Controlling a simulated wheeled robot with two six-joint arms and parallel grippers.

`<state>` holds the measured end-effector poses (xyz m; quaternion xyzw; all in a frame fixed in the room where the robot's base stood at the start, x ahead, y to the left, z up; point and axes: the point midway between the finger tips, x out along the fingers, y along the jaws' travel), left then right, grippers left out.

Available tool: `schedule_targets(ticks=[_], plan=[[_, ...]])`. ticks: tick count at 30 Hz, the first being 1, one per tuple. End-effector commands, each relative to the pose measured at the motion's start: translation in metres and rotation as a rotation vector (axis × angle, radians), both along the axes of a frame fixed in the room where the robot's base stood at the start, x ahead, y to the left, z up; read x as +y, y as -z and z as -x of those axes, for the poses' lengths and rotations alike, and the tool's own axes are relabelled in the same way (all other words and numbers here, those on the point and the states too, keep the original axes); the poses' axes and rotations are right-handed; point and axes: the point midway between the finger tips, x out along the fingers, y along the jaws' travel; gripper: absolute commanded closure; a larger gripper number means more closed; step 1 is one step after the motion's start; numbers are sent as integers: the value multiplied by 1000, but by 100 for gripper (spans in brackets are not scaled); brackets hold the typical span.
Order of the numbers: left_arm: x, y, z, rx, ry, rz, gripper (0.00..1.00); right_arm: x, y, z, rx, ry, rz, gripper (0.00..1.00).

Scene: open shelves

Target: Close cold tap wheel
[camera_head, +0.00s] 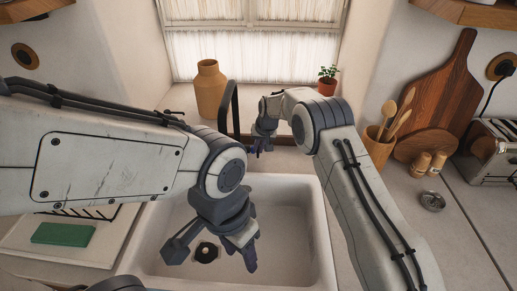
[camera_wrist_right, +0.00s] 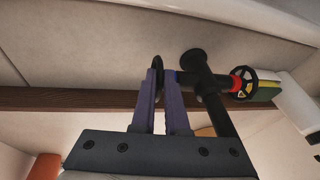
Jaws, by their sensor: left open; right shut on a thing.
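The black tap (camera_wrist_right: 212,92) shows in the right wrist view, with two small wheels. The cold tap wheel (camera_wrist_right: 157,64) is dark, next to a blue band, and sits at the tips of my right gripper (camera_wrist_right: 165,76). The purple fingers are shut on it. The other wheel (camera_wrist_right: 243,83) has a red band and stands free to the right. In the head view the dark spout (camera_head: 230,110) rises behind the sink, and my right gripper (camera_head: 260,146) is beside it; the cold wheel is hidden there. My left gripper (camera_head: 211,258) is open and empty over the sink.
The white sink (camera_head: 318,230) lies below both arms. A tan vase (camera_head: 209,88) and a potted plant (camera_head: 328,80) stand on the window ledge. A utensil pot (camera_head: 378,146), cutting boards (camera_head: 445,90) and a toaster (camera_head: 490,155) are at right. A green sponge (camera_head: 63,234) lies at left.

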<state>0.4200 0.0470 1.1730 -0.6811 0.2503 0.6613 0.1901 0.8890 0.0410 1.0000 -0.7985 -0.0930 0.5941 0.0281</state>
Motion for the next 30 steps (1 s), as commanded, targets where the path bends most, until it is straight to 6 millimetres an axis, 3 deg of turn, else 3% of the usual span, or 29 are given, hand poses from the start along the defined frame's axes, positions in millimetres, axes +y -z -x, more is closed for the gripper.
schedule_targets(ticks=[13, 26, 27, 28, 30], plan=[[0, 5, 0, 0, 0, 0, 50, 1, -3, -7, 139, 1, -5, 100], [0, 5, 0, 0, 0, 0, 50, 0, -5, -5, 156, 1, -4, 100], [0, 5, 0, 0, 0, 0, 50, 0, -5, -5, 156, 1, -4, 73], [0, 5, 0, 0, 0, 0, 50, 0, -5, -5, 156, 1, -4, 62], [0, 5, 0, 0, 0, 0, 50, 0, -4, -5, 156, 1, -4, 59]])
